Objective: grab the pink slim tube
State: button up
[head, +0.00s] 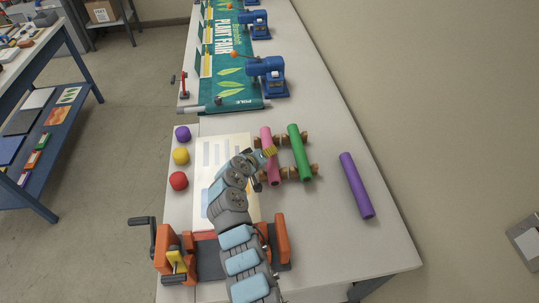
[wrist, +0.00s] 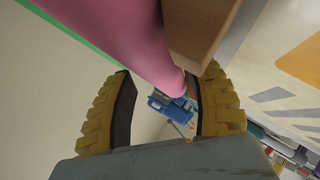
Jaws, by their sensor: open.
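The pink slim tube (head: 265,137) lies lengthwise on a wooden rack (head: 288,173), left of a thicker green tube (head: 299,150). My gripper (head: 267,154) is at the pink tube's left side, over its middle in the head view, and hides part of it. In the wrist view my gripper (wrist: 168,72) has its yellow ribbed fingers spread apart. The pink tube (wrist: 120,30) runs from the top left to the gap between the fingertips there. A wooden block of the rack (wrist: 198,28) is right beside it. I cannot tell whether a finger touches the tube.
A purple tube (head: 356,186) lies alone on the table at right, with free room around it. Purple, yellow and red balls (head: 180,156) line the left edge. A printed sheet (head: 213,153) lies under my arm. A teal banner and blue presses (head: 267,76) stand farther back.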

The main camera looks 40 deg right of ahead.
jog(key=shift+x, duration=1.05)
jog(key=c, duration=0.9)
